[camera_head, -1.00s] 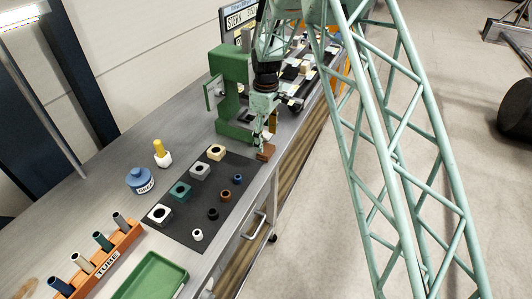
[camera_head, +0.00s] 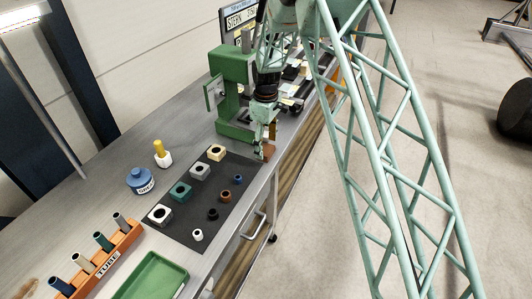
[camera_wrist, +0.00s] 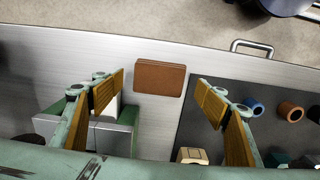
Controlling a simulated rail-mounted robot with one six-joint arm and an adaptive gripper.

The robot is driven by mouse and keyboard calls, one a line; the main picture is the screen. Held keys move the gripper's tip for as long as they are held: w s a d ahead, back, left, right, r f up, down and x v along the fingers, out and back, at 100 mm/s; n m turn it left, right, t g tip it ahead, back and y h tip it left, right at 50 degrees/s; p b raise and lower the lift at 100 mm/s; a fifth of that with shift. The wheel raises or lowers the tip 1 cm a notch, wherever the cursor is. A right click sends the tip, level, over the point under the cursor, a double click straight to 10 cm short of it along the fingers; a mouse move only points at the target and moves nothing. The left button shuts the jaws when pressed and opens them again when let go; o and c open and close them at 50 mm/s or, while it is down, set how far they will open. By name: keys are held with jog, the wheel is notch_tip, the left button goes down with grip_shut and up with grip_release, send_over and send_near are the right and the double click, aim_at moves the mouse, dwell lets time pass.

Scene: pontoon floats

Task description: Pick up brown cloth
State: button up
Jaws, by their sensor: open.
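The brown cloth (camera_wrist: 160,78) is a small folded rectangular pad lying flat on the metal bench, close to its front edge and beside the dark mat. In the head view the cloth (camera_head: 268,151) shows at the mat's far right corner, partly hidden by my gripper (camera_head: 264,146). In the wrist view my gripper (camera_wrist: 158,98) is open, with its two wood-coloured finger pads apart to the left and right of the cloth. Nothing is between the pads, and the cloth appears beyond the fingertips.
A dark mat (camera_head: 186,229) holds several coloured blocks and rings. A green machine (camera_head: 230,95) stands behind my gripper. An orange tube rack (camera_head: 104,260), a green tray (camera_head: 152,277) and a blue pot (camera_head: 140,180) stand nearer. A drawer handle (camera_wrist: 252,46) projects from the bench front.

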jog(key=shift+f, duration=0.85)
jog(key=shift+c, duration=0.2)
jog(key=c, duration=0.8)
